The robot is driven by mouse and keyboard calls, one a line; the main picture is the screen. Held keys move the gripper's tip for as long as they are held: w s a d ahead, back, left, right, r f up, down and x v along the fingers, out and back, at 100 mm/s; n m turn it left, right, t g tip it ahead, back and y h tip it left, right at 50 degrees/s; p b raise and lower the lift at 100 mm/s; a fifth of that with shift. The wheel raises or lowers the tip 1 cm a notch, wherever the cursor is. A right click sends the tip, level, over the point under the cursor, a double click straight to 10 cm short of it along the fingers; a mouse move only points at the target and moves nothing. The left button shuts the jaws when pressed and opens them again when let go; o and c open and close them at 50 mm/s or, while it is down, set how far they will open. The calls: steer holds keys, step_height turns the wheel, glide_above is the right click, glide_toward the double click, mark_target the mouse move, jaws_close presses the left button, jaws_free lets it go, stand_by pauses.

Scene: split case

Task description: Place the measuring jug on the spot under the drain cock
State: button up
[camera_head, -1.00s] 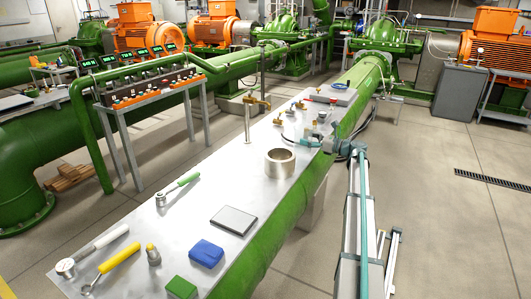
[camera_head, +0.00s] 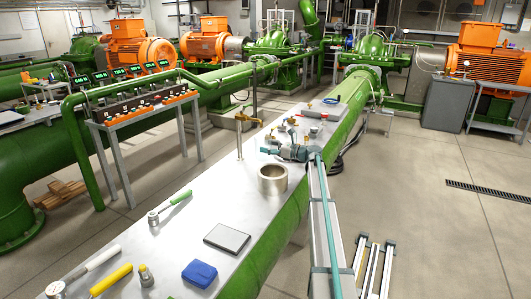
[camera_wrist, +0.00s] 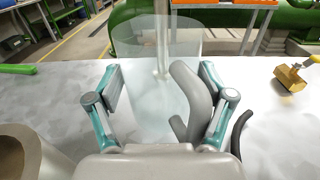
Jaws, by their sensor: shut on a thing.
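The clear, see-through measuring jug (camera_wrist: 135,45) stands in front of my gripper in the wrist view, with a grey curved handle (camera_wrist: 188,85) toward me. My gripper (camera_wrist: 162,92) is around the jug's near side, with the handle between its fingers, closer to the right one. In the head view my gripper (camera_head: 280,151) is low over the bench, right of the post; the jug is hard to make out there. The brass drain cock (camera_head: 249,123) tops a thin upright post (camera_head: 239,145). The post shows through the jug in the wrist view (camera_wrist: 162,40). I cannot make out the spot.
A brass valve (camera_wrist: 292,77) lies to the right in the wrist view. Several small fittings lie beyond my gripper. A ratchet (camera_head: 170,206), dark pad (camera_head: 227,238) and blue box (camera_head: 199,273) lie nearer.

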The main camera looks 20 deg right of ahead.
steer(key=shift+w+a, duration=0.35)
steer(key=shift+w, duration=0.15)
steer(key=shift+f+p, duration=0.35)
steer(key=shift+f, duration=1.4)
steer(key=o, duration=1.1)
steer(key=shift+f, duration=0.15)
steer(key=shift+r, duration=0.2)
steer(key=b+v, duration=0.1)
steer(key=v, duration=1.1)
steer(key=shift+f+b, duration=0.1)
steer(key=shift+b, duration=0.2)
